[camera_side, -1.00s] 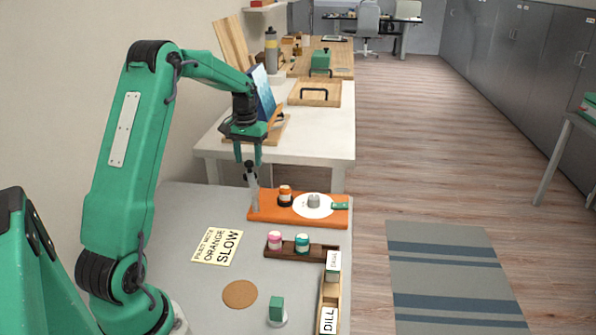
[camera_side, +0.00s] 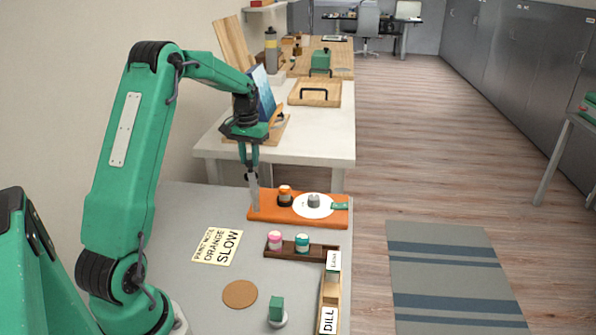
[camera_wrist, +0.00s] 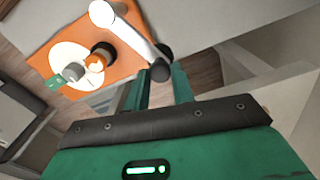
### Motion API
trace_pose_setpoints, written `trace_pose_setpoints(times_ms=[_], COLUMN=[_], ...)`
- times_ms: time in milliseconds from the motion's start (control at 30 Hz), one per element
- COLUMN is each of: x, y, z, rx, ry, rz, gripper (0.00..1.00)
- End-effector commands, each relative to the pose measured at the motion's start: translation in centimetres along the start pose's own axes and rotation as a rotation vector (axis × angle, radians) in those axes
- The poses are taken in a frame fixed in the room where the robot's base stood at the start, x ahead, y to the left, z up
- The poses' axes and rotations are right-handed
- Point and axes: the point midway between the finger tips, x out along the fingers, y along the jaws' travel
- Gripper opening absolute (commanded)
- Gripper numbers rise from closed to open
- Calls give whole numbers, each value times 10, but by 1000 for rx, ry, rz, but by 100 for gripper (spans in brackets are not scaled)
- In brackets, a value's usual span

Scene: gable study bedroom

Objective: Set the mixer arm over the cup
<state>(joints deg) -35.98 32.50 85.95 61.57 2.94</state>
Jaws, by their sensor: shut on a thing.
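An orange board (camera_side: 328,221) carries the mixer at the back of the grey table. The grey mixer arm (camera_side: 254,194) stands nearly upright at the board's left end; its pale bar also shows in the wrist view (camera_wrist: 130,36). My gripper (camera_side: 249,168) is shut on the black knob (camera_wrist: 161,69) at the arm's top end. The fingers hide most of the knob in the side view. An orange-topped cup (camera_side: 285,190) sits in a dark holder right of the arm, apart from it; it shows in the wrist view (camera_wrist: 97,63).
A white disc (camera_side: 303,211) with a grey knob (camera_side: 314,201) is on the board's right. A dark rack (camera_side: 288,251) holds pink and teal pots in front. A note card (camera_side: 217,246), cork disc (camera_side: 239,294) and labelled wooden tray (camera_side: 329,295) lie nearer.

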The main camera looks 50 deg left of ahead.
Motion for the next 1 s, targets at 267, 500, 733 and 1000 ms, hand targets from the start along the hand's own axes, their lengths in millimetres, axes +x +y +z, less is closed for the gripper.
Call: trace_pose_setpoints(times_ms=[267, 500, 733, 1000], x=[0, 0, 0, -1], y=[11, 28, 48, 71], z=[-7, -13, -16, -14], rx=[136, 334, 552, 809], ry=[1, 2, 2, 2], rz=[0, 0, -1, -1], gripper=[0, 0, 0, 0])
